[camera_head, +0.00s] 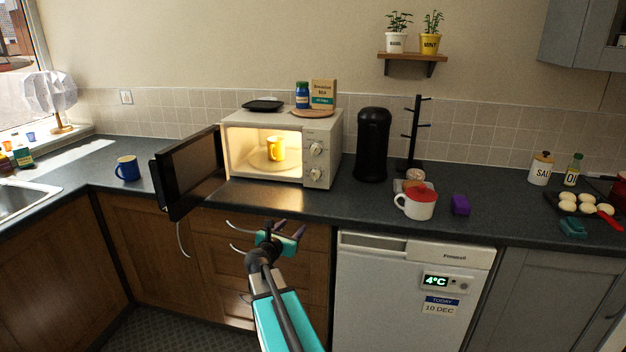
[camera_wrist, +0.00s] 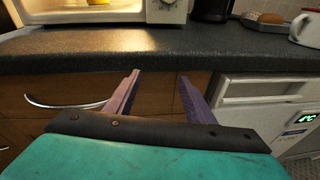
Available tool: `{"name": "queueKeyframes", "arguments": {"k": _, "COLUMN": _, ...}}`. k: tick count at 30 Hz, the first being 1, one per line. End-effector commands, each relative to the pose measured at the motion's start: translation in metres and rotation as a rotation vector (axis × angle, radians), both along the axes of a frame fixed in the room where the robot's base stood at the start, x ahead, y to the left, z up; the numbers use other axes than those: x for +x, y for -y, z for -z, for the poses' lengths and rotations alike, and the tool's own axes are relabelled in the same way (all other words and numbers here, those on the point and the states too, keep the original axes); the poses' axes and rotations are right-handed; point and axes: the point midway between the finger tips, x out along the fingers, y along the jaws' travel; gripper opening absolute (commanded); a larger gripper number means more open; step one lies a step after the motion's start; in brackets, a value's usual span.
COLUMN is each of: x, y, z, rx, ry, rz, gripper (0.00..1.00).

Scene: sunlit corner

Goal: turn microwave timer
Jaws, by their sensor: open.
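The microwave (camera_head: 318,163) stands on the dark counter with its door (camera_head: 190,172) swung open to the left. Its inside is lit, and a yellow mug (camera_head: 276,148) stands on the turntable. Two round knobs, an upper one (camera_head: 316,148) and a lower one (camera_head: 314,174), are on its right-hand panel. Which is the timer I cannot read. My gripper (camera_head: 285,232) is open and empty, in front of the drawers and below the counter edge. In the wrist view its two fingers (camera_wrist: 157,95) point toward the counter edge, with the microwave's lower front (camera_wrist: 165,10) at the top.
A blue mug (camera_head: 127,168) stands left of the open door. A black cylindrical appliance (camera_head: 371,145), a white mug with red top (camera_head: 416,203) and a purple block (camera_head: 460,205) are to the right. A tray, jar and box sit on the microwave. The counter (camera_head: 270,202) before it is clear.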

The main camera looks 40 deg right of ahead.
Motion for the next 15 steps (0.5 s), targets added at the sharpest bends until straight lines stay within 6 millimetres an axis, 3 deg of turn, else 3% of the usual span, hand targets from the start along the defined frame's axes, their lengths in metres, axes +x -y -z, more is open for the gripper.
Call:
{"name": "queueKeyframes", "arguments": {"k": 1, "x": 0.002, "y": 0.012, "z": -0.025, "rx": -0.061, "ry": -0.029, "rz": -0.011, "gripper": 0.49}}
{"name": "queueKeyframes", "arguments": {"k": 6, "x": 0.002, "y": 0.037, "z": -0.082, "rx": -0.227, "ry": -0.128, "rz": -0.04, "gripper": 0.49}}
{"name": "queueKeyframes", "arguments": {"k": 10, "x": 0.002, "y": 0.045, "z": -0.104, "rx": -0.293, "ry": -0.172, "rz": -0.047, "gripper": 0.49}}
{"name": "queueKeyframes", "arguments": {"k": 15, "x": 0.001, "y": 0.048, "z": -0.111, "rx": -0.317, "ry": -0.189, "rz": -0.05, "gripper": 0.49}}
